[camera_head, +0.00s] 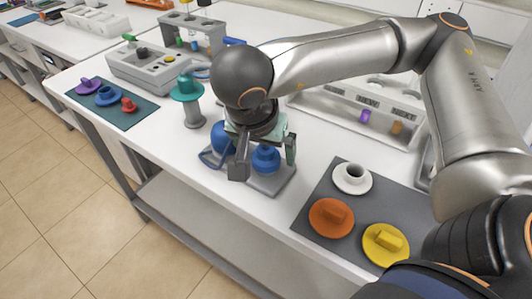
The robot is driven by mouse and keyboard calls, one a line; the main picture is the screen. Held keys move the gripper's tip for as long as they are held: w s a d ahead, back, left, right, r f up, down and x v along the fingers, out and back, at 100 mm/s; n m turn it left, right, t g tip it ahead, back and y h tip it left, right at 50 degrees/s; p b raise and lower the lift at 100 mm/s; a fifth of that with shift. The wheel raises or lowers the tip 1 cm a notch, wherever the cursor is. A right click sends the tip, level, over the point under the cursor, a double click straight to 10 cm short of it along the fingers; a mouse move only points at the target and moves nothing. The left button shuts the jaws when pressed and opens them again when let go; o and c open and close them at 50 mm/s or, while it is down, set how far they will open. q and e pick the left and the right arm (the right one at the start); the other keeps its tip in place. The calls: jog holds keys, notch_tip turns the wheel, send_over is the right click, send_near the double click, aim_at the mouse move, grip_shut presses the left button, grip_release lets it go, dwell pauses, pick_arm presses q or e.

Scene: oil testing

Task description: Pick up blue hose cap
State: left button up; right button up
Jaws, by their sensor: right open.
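A round blue cap (265,158) with a knob on top sits on a grey base (272,181) near the front edge of the white bench. My right gripper (265,158) reaches down over it, open, with one finger on each side of the cap. I cannot tell whether the fingers touch it. A second blue piece (220,136) stands just left of it, partly hidden by the gripper. Another blue cap (107,96) lies on a dark green mat (127,117) at the left, between a purple cap (88,85) and a red cap (129,104). My left gripper is not in view.
A teal-topped grey stand (193,114) is close left of the gripper. A grey device (150,66) and racks stand behind.

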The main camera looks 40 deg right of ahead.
jog(key=c, duration=1.3)
